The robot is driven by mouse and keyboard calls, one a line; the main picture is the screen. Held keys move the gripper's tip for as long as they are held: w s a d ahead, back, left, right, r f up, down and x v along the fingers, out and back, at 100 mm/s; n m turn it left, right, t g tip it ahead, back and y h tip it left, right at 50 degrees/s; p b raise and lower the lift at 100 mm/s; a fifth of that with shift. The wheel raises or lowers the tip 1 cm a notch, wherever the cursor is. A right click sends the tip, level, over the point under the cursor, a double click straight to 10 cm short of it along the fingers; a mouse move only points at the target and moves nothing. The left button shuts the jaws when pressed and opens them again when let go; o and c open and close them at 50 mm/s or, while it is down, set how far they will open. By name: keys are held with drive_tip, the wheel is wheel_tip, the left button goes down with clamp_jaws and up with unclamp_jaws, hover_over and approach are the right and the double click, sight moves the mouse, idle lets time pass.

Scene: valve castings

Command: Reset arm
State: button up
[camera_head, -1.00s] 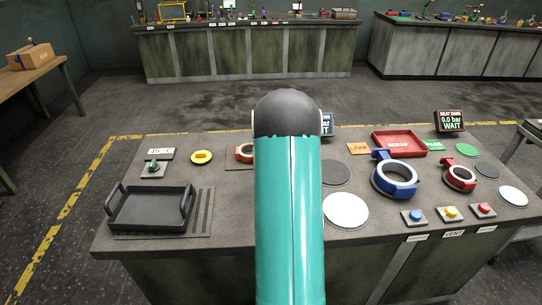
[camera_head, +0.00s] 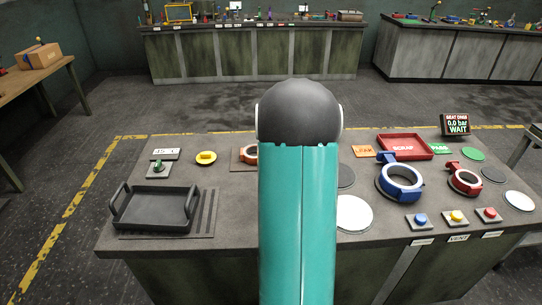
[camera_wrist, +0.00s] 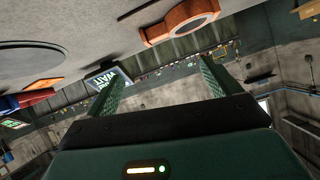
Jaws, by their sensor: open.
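My arm, teal with a dark rounded joint, rises through the middle of the head view and hides the centre of the workbench (camera_head: 235,222). My gripper (camera_wrist: 158,92) shows in the wrist view with its two green fingers wide apart and nothing between them. It is not visible in the head view. In the head view the orange casting (camera_head: 250,154) is partly hidden by my arm.
On the bench stand a black tray (camera_head: 157,222) at left, a yellow part (camera_head: 206,158), a blue ring casting (camera_head: 384,191), a red ring casting (camera_head: 464,192), a red SCRAP tray (camera_head: 425,153), and push buttons (camera_head: 456,218) at the front right. The floor behind is clear.

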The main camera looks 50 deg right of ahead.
drive_tip(key=shift+a, duration=0.1)
drive_tip(key=w+a+r+n+y, duration=0.2)
drive_tip(key=a+r, duration=0.4)
drive_tip(key=a, duration=0.6)
drive_tip(key=w+a+r+n+y, duration=0.25)
drive_tip(key=a+r, duration=0.35)
drive_tip(key=a, duration=0.7)
drive_tip(key=s+a+r+n+g+y, duration=0.1)
drive_tip(key=s+a+r+n+y, duration=0.1)
drive_tip(key=s+a, duration=0.7)
drive_tip(key=s+a+r+n+g+y, duration=0.1)
drive_tip(key=s+a+r+n+y, duration=0.1)
drive_tip(key=s+a+n, duration=0.3)
drive_tip(key=s+a, duration=0.4)
drive_tip(key=a, duration=0.5)
drive_tip(key=shift+a+r+g, duration=0.35)
drive_tip(key=shift+r+g, duration=0.05)
drive_tip(key=shift+d+y, duration=0.1)
drive_tip(key=shift+y, duration=0.15)
